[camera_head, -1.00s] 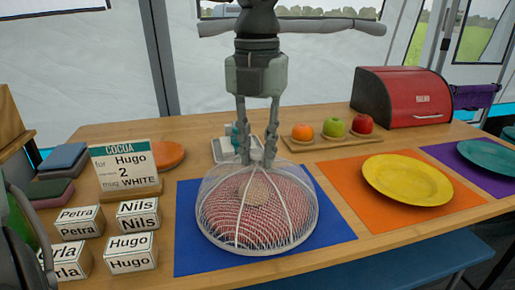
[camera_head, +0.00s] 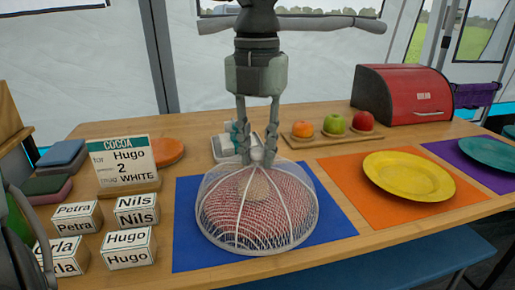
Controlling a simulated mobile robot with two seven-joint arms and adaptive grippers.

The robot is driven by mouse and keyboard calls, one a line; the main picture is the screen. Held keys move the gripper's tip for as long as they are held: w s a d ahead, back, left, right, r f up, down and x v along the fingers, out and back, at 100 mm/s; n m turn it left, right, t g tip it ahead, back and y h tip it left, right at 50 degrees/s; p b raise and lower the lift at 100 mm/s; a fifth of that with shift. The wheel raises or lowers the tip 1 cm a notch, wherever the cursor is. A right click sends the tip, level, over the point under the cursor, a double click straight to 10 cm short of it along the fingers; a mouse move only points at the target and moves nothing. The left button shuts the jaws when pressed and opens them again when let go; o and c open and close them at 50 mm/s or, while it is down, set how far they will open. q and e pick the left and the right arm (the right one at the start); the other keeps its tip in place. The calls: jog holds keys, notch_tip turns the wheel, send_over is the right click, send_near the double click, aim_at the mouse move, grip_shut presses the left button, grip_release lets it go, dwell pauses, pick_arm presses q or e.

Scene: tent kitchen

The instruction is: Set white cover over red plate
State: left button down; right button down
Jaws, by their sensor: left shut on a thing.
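The white mesh cover (camera_head: 222,222) is a dome over the red plate (camera_head: 250,215), which shows through the mesh. A round tan item (camera_head: 257,187) also shows through the mesh. They are on the blue mat (camera_head: 325,225). My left gripper (camera_head: 257,155) is above the dome, shut on the knob at its top. Whether the cover's rim touches the mat all round I cannot tell. At the far left edge a dark part shows, perhaps of my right gripper (camera_head: 30,225); its fingers cannot be read.
A yellow plate (camera_head: 408,175) lies on an orange mat (camera_head: 345,180). Fruit, including an orange (camera_head: 303,129), sits on a board behind. A cocoa sign (camera_head: 122,165) and several name boxes (camera_head: 128,248) stand left. A red bread box (camera_head: 410,95) stands at the back right.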

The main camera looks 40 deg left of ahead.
pick_arm(q)
jog(key=c, duration=1.3)
grip_release()
jog(key=shift+o, duration=0.2)
jog(key=shift+r, duration=0.1)
notch_tip(320, 180, up, 12)
